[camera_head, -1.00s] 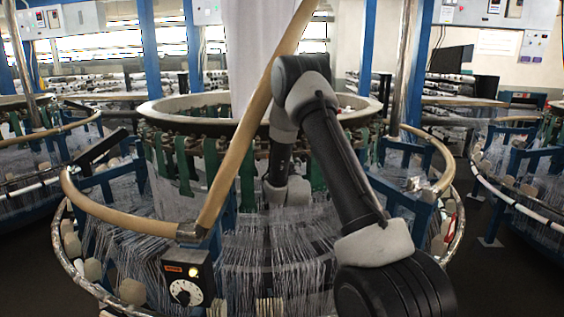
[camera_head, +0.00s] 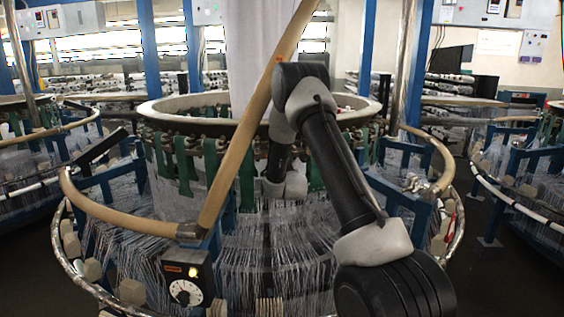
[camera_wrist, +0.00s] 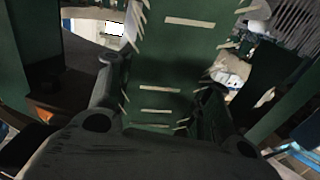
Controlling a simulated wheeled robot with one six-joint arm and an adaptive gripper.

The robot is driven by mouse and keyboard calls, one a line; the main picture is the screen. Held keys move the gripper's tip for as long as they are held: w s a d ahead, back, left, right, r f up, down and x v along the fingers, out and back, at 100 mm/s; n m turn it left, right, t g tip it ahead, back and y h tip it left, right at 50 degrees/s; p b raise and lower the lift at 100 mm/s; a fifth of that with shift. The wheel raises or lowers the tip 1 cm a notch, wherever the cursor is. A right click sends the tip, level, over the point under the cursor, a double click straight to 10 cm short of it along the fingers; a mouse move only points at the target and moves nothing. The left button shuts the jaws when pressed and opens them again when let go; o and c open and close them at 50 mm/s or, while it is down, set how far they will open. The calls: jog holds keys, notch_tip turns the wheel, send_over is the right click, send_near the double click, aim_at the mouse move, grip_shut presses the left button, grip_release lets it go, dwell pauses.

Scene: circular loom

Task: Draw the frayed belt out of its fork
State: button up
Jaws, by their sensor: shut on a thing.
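The frayed belt (camera_wrist: 175,45) is a wide dark green strap with pale loose threads along both edges and pale bars across it. It runs down the middle of the wrist view between the fingers of my gripper (camera_wrist: 158,98), which is shut on it. The belt's lower end is hidden behind the gripper body. In the head view, green belts (camera_head: 184,165) hang in a row below the loom's ring. My arm hides the gripper and the held belt there, and I cannot make out the fork.
White threads (camera_head: 270,250) fan out below, and a control box with a dial (camera_head: 186,280) sits at the front. Other green straps (camera_wrist: 12,70) flank the gripper closely.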

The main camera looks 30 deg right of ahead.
grip_shut()
jog(key=shift+s, duration=0.2)
jog(key=v, duration=0.6)
